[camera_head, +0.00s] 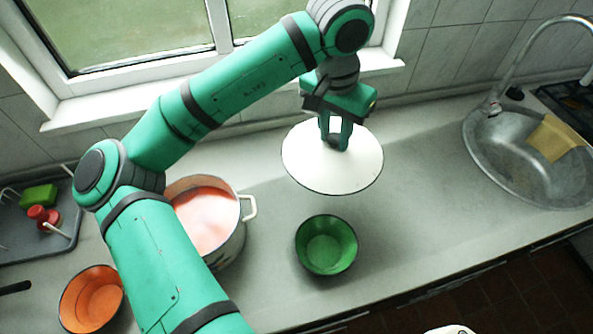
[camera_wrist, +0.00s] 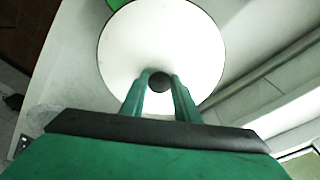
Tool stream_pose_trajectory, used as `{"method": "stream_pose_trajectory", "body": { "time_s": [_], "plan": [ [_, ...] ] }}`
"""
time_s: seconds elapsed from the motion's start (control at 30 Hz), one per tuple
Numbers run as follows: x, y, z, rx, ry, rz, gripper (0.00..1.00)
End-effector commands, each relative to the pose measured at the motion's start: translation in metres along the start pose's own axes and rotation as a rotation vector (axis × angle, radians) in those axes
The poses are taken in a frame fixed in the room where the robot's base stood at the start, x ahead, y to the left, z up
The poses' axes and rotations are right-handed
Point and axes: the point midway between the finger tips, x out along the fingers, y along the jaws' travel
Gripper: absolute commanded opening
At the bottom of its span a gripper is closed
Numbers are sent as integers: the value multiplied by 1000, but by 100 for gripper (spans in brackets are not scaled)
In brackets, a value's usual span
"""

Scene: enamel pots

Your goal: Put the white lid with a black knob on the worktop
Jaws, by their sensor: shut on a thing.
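The white lid (camera_head: 310,165) is a round disc with a thin dark rim. My gripper (camera_head: 336,140) is shut on its black knob, and the lid hangs below the fingers, roughly level. In the wrist view the lid (camera_wrist: 165,45) fills the upper middle, and its black knob (camera_wrist: 159,82) sits between the two fingertips of my gripper (camera_wrist: 160,80). The grey worktop (camera_head: 420,215) runs below the lid. The lid appears to be above the worktop, but the exact gap cannot be told.
A white pot (camera_head: 247,207) with reddish contents stands left of the lid. A green bowl (camera_head: 326,245) stands in front of it, and an orange bowl (camera_head: 91,299) at the front left. A sink (camera_head: 490,150) lies at the right. The worktop between lid and sink is clear.

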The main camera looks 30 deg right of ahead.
Motion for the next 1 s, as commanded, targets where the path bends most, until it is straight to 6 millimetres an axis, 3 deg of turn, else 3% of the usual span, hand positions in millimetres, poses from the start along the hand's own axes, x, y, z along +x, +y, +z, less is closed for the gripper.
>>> {"method": "stream_pose_trajectory", "body": {
  "time_s": [0.1,0.2,0.4,0.8,1.0],
  "plan": [
    [39,-48,-16,-63,-3,-2,7],
    [67,-78,-22,-95,-3,-9,7],
    [102,-112,-23,-127,0,-18,7],
    [159,-121,-12,-136,0,-21,7],
    [173,-121,-11,-137,1,-21,7]
  ]
}}
